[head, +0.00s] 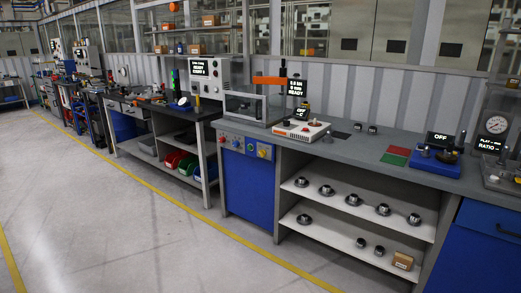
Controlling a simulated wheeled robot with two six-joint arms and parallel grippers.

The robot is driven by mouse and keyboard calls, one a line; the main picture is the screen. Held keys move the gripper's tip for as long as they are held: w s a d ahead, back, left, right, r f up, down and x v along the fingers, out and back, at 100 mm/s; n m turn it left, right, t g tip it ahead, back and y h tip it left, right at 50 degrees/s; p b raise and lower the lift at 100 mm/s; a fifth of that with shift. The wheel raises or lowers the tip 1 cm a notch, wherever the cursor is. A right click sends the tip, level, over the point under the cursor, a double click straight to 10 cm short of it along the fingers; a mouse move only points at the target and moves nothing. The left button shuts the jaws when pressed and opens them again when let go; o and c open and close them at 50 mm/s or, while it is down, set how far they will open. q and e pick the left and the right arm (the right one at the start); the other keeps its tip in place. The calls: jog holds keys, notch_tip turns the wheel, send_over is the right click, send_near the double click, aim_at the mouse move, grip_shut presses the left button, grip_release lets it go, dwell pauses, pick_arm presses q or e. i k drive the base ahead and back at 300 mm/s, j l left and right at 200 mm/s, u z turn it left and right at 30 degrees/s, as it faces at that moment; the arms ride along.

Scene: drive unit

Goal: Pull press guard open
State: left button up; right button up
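A press with an orange arm (270,81) stands at the left end of the long grey workbench (345,150). A clear guard panel in a grey frame (245,108) stands at the front left of the press, on the bench top. The picture is too small to tell whether the guard is open or shut, or where its handle is. A small display reading READY (297,87) is at the right of the press. Neither of my grippers is in view.
A white device (300,131) sits right of the guard. Below the guard is a blue cabinet (248,185) with buttons. Open shelves (350,195) hold several metal parts. The grey floor (130,220) before the bench is clear, with a yellow line (180,207).

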aim_at(225, 92)
jog(key=i+j, duration=0.1)
jog(key=i, duration=1)
jog(key=i+j, duration=0.1)
jog(key=i, duration=1)
jog(key=j+u, duration=0.05)
